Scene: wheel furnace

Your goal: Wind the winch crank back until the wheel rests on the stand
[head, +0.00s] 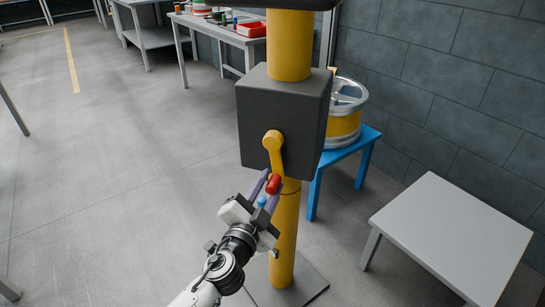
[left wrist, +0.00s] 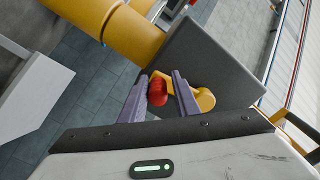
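The winch is a dark grey box (head: 285,115) on a yellow post (head: 285,235). Its yellow crank (head: 274,150) hangs down from the hub, with a red handle (head: 274,184) at its lower end. My left gripper (head: 267,188) is at the handle, its fingers apart. In the left wrist view the red handle (left wrist: 157,92) lies between the fingers, close to the left one, with a gap to the right one. The silver and yellow wheel (head: 345,128) is at the blue stand (head: 368,137), partly hidden by the box. I cannot tell whether they touch. My right gripper is not in view.
A low grey-white table (head: 455,235) stands at the right. A workbench with a red tray (head: 251,29) is at the back, near the wall. The post stands on a dark base plate (head: 305,288).

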